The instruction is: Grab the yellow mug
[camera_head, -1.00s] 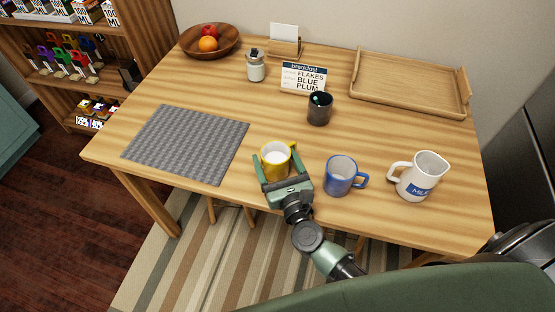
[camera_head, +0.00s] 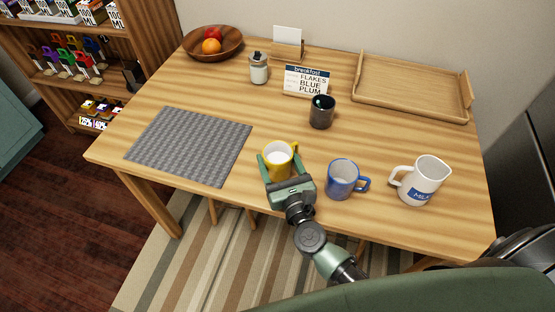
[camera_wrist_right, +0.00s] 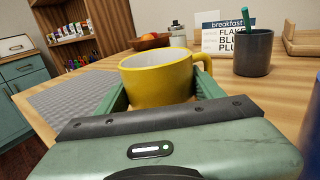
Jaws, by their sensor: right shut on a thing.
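The yellow mug (camera_head: 278,163) stands upright near the front edge of the table, white inside. It also shows in the right wrist view (camera_wrist_right: 157,84), with its handle at the right. My right gripper (camera_head: 280,164) is shut on the yellow mug, with one green finger on each side of its body. The fingers show beside the mug in the right wrist view (camera_wrist_right: 162,90). The lower part of the mug is hidden behind the gripper. My left gripper is not in view.
A blue mug (camera_head: 341,180) stands close to the right of the gripper, with a white milk jug (camera_head: 419,184) beyond it. A dark cup (camera_head: 321,113) stands behind. A grey placemat (camera_head: 188,146) lies to the left. A wooden tray (camera_head: 369,97) is at the back right.

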